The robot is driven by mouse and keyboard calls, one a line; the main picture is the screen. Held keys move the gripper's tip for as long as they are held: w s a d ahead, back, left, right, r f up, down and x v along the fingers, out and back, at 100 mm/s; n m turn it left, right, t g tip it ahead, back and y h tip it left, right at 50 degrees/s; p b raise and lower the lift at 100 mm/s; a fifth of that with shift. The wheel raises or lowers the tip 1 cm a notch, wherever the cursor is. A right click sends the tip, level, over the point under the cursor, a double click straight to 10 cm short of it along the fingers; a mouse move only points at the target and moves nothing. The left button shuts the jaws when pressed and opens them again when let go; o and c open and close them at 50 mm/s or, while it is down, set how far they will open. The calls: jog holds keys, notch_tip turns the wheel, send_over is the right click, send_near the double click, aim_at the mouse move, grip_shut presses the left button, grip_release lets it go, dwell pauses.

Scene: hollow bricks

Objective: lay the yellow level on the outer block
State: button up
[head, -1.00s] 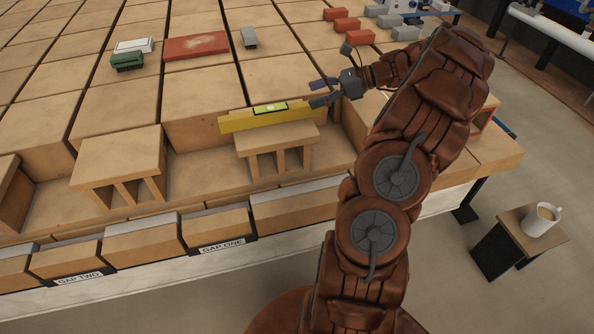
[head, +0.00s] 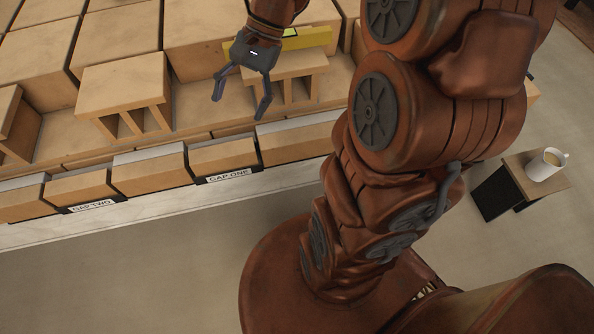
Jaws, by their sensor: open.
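The yellow level (head: 306,40) shows along the back top edge of a hollow block (head: 300,62); I cannot tell whether it rests on it or stands just behind. My gripper (head: 240,107) is open and empty. Its fingers point down in front of the level, over the left side of that block and the front row. A second hollow block (head: 122,75) stands to the left, with part of another (head: 12,115) at the left edge. The picture does not mark which is the outer block.
Front-row bricks carry the labels GAP ONE (head: 227,177) and GAP TWO (head: 92,205). Large tan blocks (head: 118,40) fill the back. A small stand (head: 535,175) with a white mug (head: 547,165) is at the right. The floor before the table is clear at left.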

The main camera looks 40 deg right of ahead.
jog(key=s+f+n+h, duration=0.3)
jog(key=s+n+h, duration=0.3)
jog(key=s, duration=1.1)
jog(key=n, duration=0.4)
jog(key=shift+s+f+g+h, duration=0.2)
jog(key=shift+s+g+h, duration=0.2)
